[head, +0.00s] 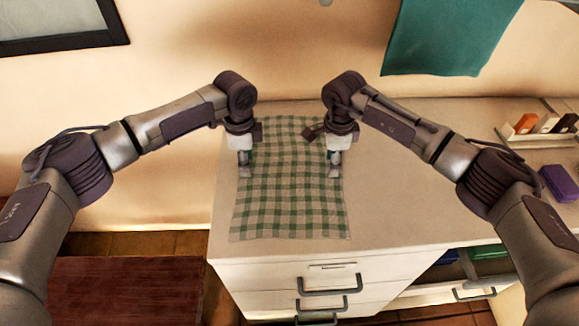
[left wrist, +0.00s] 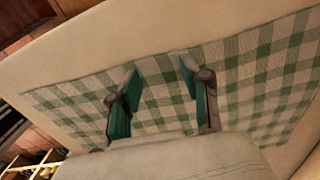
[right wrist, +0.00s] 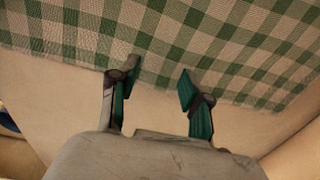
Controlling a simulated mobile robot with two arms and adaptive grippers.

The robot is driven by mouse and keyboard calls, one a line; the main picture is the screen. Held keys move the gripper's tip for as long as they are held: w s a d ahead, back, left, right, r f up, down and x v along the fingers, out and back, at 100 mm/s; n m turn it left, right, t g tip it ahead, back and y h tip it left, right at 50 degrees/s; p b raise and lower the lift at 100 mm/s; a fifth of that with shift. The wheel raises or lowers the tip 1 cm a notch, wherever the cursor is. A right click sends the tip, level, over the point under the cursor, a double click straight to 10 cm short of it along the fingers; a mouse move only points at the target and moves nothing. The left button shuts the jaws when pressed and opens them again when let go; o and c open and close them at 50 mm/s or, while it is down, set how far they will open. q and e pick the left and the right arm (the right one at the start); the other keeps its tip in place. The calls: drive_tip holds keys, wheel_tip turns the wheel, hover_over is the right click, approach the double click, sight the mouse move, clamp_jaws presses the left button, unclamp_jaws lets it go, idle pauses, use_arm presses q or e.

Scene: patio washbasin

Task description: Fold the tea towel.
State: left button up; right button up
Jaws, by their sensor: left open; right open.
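The green and white checked tea towel (head: 290,205) lies flat and spread out on the pale countertop, with its near edge close to the counter's front. My left gripper (head: 244,172) is open above the towel's left side, around its middle. My right gripper (head: 335,172) is open above the towel's right edge at a similar depth. The towel also shows below the open fingers in the left wrist view (left wrist: 255,85) and in the right wrist view (right wrist: 150,30), where its edge runs by the fingertips. I cannot tell whether the fingers touch the cloth.
The countertop (head: 400,210) is bare to the right of the towel. A rack with small boxes (head: 525,124) and a purple block (head: 558,182) stand at the far right. A teal cloth (head: 450,35) hangs on the wall. Drawers (head: 310,285) are below the counter, and a dark red wooden surface (head: 125,290) is at lower left.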

use_arm(q)
drive_tip(key=shift+f, duration=0.3)
use_arm(e)
drive_tip(key=shift+f, duration=0.3)
use_arm(q)
drive_tip(key=shift+r, duration=0.1)
drive_tip(key=shift+c, duration=0.3)
use_arm(e)
drive_tip(key=shift+r, duration=0.1)
drive_tip(key=shift+c, duration=0.3)
use_arm(q)
drive_tip(key=c, duration=0.4)
use_arm(e)
drive_tip(key=c, duration=0.4)
use_arm(q)
clamp_jaws()
use_arm(e)
clamp_jaws()
use_arm(q)
drive_tip(key=shift+s, duration=0.1)
